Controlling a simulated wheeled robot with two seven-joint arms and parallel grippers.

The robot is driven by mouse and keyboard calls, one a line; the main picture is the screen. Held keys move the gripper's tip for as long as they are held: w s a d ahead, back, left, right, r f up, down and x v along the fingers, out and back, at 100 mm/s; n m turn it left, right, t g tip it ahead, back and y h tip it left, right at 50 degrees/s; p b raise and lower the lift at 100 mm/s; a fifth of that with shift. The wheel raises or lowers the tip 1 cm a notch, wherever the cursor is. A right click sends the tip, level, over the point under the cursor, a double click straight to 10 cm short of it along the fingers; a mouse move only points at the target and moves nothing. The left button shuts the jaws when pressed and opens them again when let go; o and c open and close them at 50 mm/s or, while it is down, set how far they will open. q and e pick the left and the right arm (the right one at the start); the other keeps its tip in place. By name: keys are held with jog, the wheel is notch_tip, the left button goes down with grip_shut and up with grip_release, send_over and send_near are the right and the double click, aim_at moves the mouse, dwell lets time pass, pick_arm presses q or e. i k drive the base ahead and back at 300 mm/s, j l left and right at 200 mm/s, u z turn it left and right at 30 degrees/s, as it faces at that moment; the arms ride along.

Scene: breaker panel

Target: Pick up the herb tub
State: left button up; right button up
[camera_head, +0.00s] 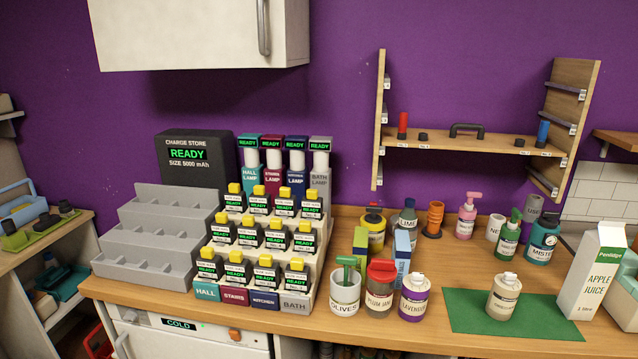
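No label that I can read says herb, so I cannot tell which container is the herb tub. A cream tub (503,297) with a pale lid stands upright on the green mat (462,322); its label is too small to read. Left of the mat, near the counter's front edge, stand an olives jar (345,293) with a green top, a plum jam jar (380,291) with a red lid, and a lavender tub (413,298) with a purple label. Neither of my grippers shows in the head view.
A grey stepped rack (160,230) and rows of charging units (262,245) fill the counter's left. Behind the mat stand a pink pump bottle (467,220), an orange cone-like item (434,218) and other bottles. An apple juice carton (592,272) stands right. A wall shelf (470,145) hangs above.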

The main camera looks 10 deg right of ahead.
aim_at(501, 302)
jog(key=z, duration=1.35)
jog(key=i+j+u, duration=0.15)
jog(key=i+j, duration=0.7)
jog(key=i+l, duration=0.05)
